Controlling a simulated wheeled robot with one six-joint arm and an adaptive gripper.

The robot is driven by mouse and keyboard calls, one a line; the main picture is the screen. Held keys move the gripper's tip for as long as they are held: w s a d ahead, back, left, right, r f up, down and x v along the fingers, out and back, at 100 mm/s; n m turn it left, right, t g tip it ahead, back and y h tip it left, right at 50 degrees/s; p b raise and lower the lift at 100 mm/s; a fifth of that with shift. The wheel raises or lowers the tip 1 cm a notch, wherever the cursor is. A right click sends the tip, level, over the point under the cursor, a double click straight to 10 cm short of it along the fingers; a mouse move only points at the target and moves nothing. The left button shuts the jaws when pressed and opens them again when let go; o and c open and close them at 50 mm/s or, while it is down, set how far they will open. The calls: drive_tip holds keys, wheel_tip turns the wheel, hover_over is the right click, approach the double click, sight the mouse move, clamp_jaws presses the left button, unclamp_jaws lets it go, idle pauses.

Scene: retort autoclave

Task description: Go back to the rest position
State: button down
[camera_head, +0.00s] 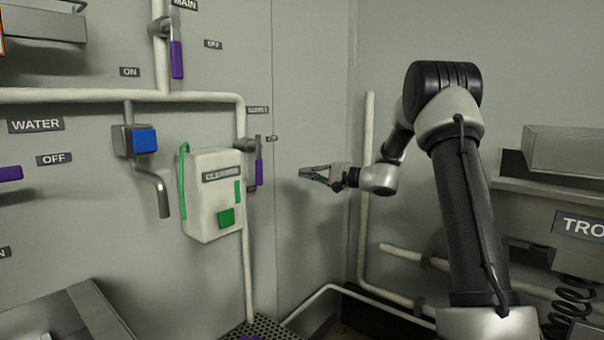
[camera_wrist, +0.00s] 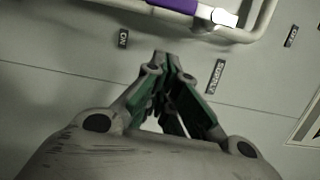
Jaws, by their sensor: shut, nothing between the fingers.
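My gripper (camera_head: 309,174) is shut and empty in the head view, at the end of my raised arm in the middle of the picture. It points left, apart from the wall, to the right of the purple-handled valve (camera_head: 259,171). In the wrist view my gripper (camera_wrist: 172,62) shows its fingertips together with nothing between them. Beyond the tips is the grey wall panel with small labels, and a purple handle (camera_wrist: 172,5) on a pipe lies at the top edge.
Left of my gripper, a white box labelled CLEANER (camera_head: 212,200) with green parts hangs on the wall. Further left are a blue-buttoned spout (camera_head: 143,141) and white pipes (camera_head: 120,96). A vertical pipe (camera_head: 366,230) stands behind my forearm. A grey unit (camera_head: 560,200) stands at right.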

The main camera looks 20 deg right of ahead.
drive_tip(key=s+f+g+h, duration=0.2)
drive_tip(key=s+f+g, duration=0.2)
drive_tip(key=s+f, duration=0.55)
drive_tip(key=s+d+f+g+h, duration=0.1)
drive_tip(key=s+f+g+h, duration=0.25)
drive_tip(key=s, duration=0.65)
drive_tip(key=s+d+r+n+h, duration=0.2)
drive_tip(key=s+r+n, duration=0.1)
drive_tip(key=s, duration=0.6)
drive_tip(key=s+d+r+n+h, duration=0.2)
drive_tip(key=s+h, duration=0.1)
drive_tip(key=s, duration=0.6)
drive_tip(key=s+d+r+n+h, duration=0.3)
drive_tip(key=s, duration=0.7)
drive_tip(key=shift+r+n, duration=0.3)
